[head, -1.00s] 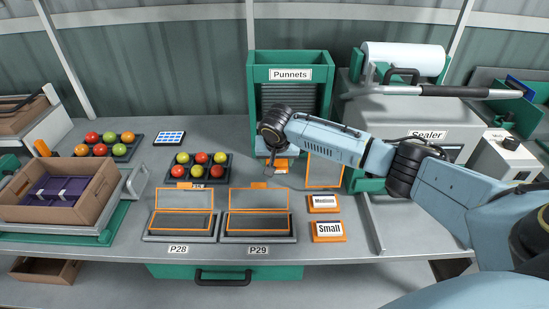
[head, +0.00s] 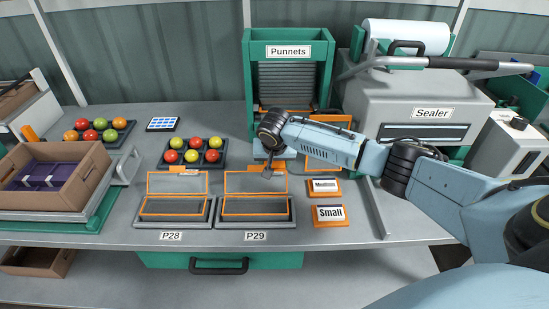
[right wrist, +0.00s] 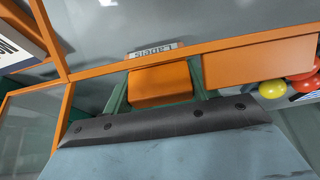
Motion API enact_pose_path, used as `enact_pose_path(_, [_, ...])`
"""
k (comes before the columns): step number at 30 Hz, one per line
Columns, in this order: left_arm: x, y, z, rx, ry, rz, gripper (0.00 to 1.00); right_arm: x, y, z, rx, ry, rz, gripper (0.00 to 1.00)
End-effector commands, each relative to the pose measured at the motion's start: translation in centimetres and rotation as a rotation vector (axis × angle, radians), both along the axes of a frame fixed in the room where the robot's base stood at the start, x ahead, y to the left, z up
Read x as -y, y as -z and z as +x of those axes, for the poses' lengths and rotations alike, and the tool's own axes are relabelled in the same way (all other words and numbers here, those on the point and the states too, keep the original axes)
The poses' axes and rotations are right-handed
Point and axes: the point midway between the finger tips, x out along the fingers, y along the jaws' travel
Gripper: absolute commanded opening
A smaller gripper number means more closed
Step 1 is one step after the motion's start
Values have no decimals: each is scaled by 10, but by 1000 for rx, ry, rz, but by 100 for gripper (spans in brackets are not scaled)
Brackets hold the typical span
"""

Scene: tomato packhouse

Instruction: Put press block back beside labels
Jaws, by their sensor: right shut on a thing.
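An orange block, which I take as the press block (right wrist: 160,86), sits between the green fingers of my right gripper (head: 267,173), which is shut on it. Whether the block touches the surface cannot be told. My left gripper is not in view.
The P28 station (head: 173,210) stands left of P29. Medium (head: 323,188) and Small (head: 329,214) signs stand to the right. A dark tray (head: 193,165) of tomatoes lies behind P28. The Punnets dispenser (head: 288,50) and Sealer (head: 432,112) stand behind.

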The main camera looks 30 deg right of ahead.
Motion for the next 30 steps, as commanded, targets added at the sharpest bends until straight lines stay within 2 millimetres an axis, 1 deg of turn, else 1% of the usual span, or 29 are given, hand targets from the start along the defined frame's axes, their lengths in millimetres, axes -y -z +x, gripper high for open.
enact_pose_path(18, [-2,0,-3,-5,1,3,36,0,1,0,0,0,1,42])
enact_pose_path(29, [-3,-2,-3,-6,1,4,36,-1,8,0,0,0,2,42])
enact_pose_path(30, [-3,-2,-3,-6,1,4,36,0,8,0,1,0,2,59])
